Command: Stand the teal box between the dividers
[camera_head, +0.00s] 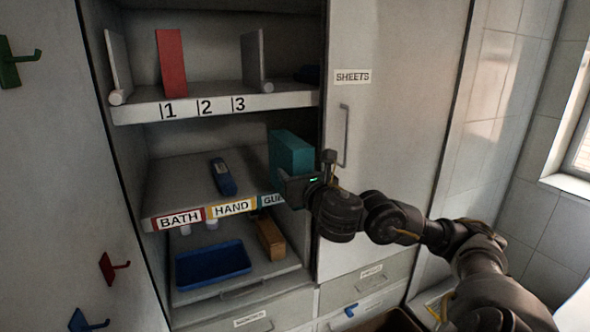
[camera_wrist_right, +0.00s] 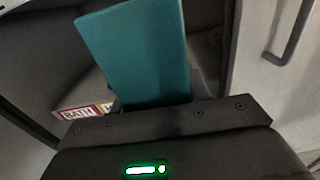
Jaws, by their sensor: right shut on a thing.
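The teal box (camera_head: 291,154) is upright at the right end of the middle shelf, by the label that begins "GU". My right gripper (camera_head: 290,184) is shut on its lower part. In the right wrist view the teal box (camera_wrist_right: 137,52) rises above the gripper (camera_wrist_right: 155,108), slightly tilted in the picture. I cannot tell whether its base touches the shelf. On the top shelf stand two grey dividers, one at the left (camera_head: 118,65) and one at the right (camera_head: 252,62). A red box (camera_head: 172,63) stands between them, nearer the left one. My left gripper is not in view.
The top shelf's edge (camera_head: 215,104) is marked 1, 2, 3, with free room right of the red box. A dark item (camera_head: 307,74) lies right of the right divider. A blue object (camera_head: 222,178) lies mid-shelf. The closed "SHEETS" door (camera_head: 385,130) flanks the cabinet.

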